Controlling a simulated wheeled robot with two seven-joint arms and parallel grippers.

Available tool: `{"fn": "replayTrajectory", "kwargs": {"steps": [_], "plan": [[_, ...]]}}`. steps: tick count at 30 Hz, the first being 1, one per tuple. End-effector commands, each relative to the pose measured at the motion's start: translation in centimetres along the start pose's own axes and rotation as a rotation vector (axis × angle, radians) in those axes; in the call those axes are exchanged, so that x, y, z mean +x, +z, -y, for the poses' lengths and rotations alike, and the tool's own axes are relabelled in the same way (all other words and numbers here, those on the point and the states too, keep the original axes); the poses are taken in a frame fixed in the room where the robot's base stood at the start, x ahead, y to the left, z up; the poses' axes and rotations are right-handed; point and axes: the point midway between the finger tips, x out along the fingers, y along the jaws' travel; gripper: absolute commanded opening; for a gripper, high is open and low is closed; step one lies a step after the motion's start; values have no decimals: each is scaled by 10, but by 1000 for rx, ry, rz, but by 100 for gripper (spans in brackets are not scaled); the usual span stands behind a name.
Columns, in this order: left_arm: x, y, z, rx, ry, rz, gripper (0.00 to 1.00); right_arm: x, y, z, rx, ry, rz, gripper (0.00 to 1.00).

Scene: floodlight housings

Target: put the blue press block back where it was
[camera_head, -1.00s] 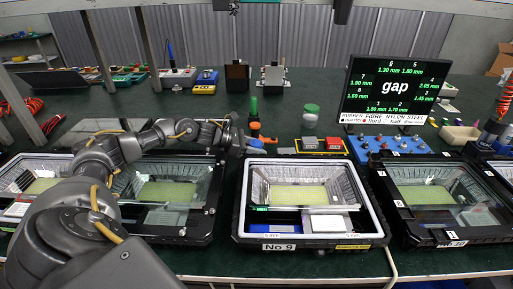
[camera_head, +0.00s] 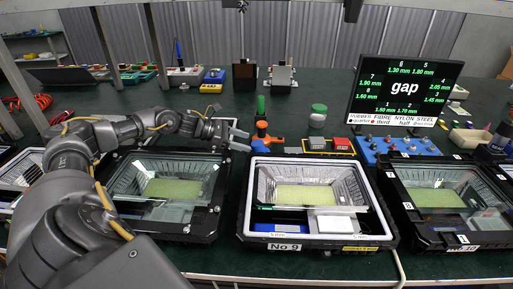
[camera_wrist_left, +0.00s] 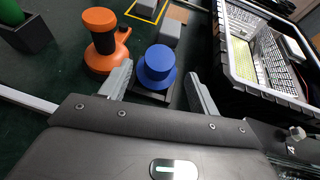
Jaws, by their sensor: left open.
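The blue press block (camera_wrist_left: 158,68) has a round, stepped blue top with a dark base under it, in the left wrist view. In the head view it shows as a small blue patch (camera_head: 239,147) by the back left corner of the No 9 housing (camera_head: 387,238). My left gripper (camera_wrist_left: 159,75) is open, one finger on each side of the block. Gaps show between the fingers and the blue top. Its fingertips are hard to make out in the head view (camera_head: 238,134). I cannot tell whether the base rests on the table. My right gripper is not in view.
An orange tool (camera_wrist_left: 100,42) stands close to the left finger in the wrist view. Grey and red blocks (camera_head: 317,143) lie behind the No 9 housing. Other glass-fronted housings stand left and right (camera_head: 450,240). The gap display (camera_head: 405,90) stands behind.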

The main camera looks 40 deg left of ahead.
Motion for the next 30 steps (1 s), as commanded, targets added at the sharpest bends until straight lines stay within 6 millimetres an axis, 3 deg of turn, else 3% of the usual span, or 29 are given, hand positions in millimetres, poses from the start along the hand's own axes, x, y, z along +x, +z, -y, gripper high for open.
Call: {"fn": "replayTrajectory", "kwargs": {"steps": [1, 3, 10, 30], "plan": [[-3, 17, 0, 9, -1, 11, 62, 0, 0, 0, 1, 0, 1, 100], [-8, 32, 0, 8, -1, 12, 62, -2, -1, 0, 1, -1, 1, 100], [-21, 63, 0, 5, -2, 10, 62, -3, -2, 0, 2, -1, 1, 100], [-25, 71, 1, 3, -2, 8, 62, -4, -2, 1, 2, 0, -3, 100]]}}
